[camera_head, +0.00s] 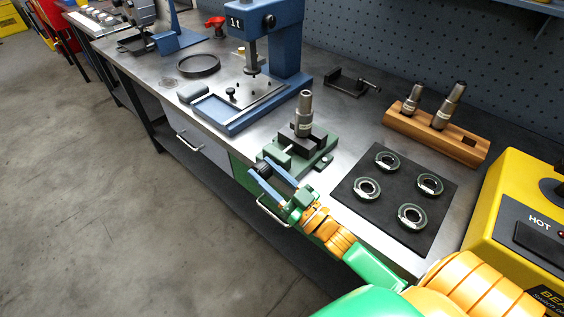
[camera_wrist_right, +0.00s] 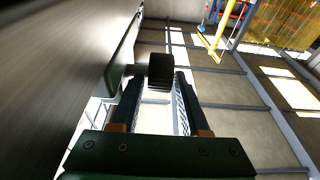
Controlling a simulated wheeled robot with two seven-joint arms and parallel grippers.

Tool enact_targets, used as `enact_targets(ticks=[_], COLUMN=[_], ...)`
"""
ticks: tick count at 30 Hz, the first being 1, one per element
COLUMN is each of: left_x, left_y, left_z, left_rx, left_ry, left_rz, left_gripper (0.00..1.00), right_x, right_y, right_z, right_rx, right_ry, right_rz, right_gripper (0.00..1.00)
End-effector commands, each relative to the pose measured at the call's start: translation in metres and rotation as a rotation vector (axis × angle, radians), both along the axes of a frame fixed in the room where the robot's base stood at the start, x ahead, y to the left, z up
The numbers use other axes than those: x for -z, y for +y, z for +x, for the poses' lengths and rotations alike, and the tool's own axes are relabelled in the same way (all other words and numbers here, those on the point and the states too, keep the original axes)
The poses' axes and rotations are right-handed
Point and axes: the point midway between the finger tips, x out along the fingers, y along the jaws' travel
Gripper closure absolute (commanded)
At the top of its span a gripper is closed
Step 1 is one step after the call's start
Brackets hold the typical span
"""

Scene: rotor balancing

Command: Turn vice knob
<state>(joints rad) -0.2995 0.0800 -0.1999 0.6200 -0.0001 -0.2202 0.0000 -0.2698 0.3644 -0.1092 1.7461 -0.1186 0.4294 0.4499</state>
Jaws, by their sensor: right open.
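The green vice (camera_head: 318,154) stands near the bench's front edge, with an upright metal tool holder (camera_head: 304,112) between its dark jaws. Its black ribbed knob (camera_head: 263,167) faces the front and shows in the right wrist view (camera_wrist_right: 161,70). My right gripper (camera_head: 259,168) is in front of the vice, with its two blue fingers apart. In the right wrist view the knob lies between the fingertips (camera_wrist_right: 156,82), with a gap at the left finger; contact at the right one is unclear. My left gripper is not in view.
A black mat (camera_head: 348,195) with several dark rings lies right of the vice. Behind are a wooden block (camera_head: 436,134) with two tool holders and a blue press (camera_head: 272,40). A yellow machine (camera_head: 510,215) stands at the right. The bench's front edge is below the gripper.

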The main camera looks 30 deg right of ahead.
Motion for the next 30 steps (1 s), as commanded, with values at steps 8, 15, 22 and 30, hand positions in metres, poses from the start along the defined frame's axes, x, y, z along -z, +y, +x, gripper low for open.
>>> enact_targets(ticks=[8,15,22,30], left_x=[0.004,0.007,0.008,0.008], left_y=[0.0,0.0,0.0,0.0], left_z=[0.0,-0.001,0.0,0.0], left_rx=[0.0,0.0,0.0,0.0], left_ry=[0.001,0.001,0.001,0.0], left_rz=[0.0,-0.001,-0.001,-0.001], left_gripper=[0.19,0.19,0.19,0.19], right_x=[0.003,0.003,0.001,0.001], right_y=[-0.02,-0.035,-0.041,-0.042], right_z=[-0.054,-0.097,-0.114,-0.114], right_rx=[0.0,0.0,0.0,-0.001], right_ry=[0.005,0.004,0.001,0.0], right_rz=[-0.002,-0.001,0.0,0.0], right_gripper=[0.55,0.55,0.55,0.55])
